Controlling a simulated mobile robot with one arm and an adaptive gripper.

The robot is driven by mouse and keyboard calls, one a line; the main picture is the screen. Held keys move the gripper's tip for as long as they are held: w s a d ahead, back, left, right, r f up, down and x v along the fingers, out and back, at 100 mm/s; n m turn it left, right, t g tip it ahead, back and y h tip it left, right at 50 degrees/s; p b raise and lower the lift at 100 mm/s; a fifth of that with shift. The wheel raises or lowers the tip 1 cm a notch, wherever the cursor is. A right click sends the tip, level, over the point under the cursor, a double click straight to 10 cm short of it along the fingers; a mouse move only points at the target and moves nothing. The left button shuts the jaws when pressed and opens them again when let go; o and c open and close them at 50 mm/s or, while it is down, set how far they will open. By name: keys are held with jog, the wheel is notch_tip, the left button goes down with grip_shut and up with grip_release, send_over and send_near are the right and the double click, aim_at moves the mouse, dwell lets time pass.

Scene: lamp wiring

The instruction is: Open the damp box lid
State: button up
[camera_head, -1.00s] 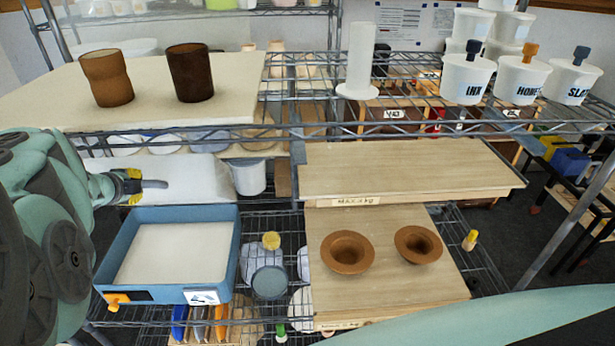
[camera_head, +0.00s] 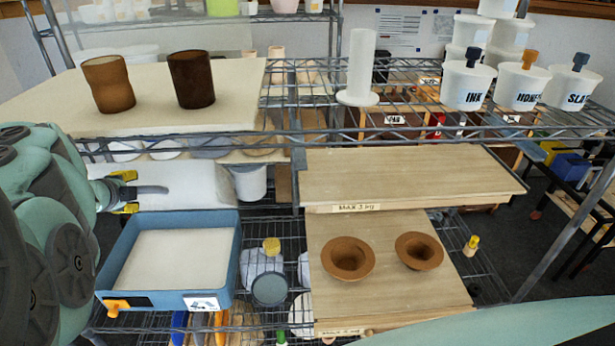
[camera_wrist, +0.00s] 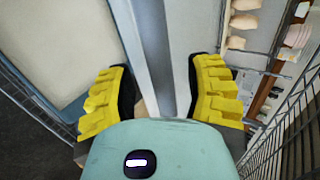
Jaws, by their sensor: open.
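The damp box appears to be the blue box (camera_head: 168,302) on the lower left shelf. It has a pale flat surface inside its rim and an orange piece at the front left corner. I cannot tell whether that surface is a lid or the box's floor. My gripper (camera_head: 128,192) is above the box's back left, its yellow fingers apart. In the wrist view, my gripper (camera_wrist: 162,95) has a grey bar (camera_wrist: 150,40) running between its fingers, with no clear contact. A white block-like body (camera_head: 190,185) is behind the box; whether it belongs to the box is unclear.
A cream board (camera_head: 225,103) with two brown cups is above. Two brown bowls (camera_head: 347,257) stand on a wooden board right of the box. A wire shelf and metal posts are close around my arm. A round grey lid-like thing (camera_head: 269,289) sits beside the box.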

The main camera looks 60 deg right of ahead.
jog(key=v, duration=0.6)
jog(key=shift+s+d+r, duration=0.15)
jog(key=shift+s+r, duration=0.05)
jog(key=shift+s, duration=0.1)
jog(key=shift+o, duration=0.3)
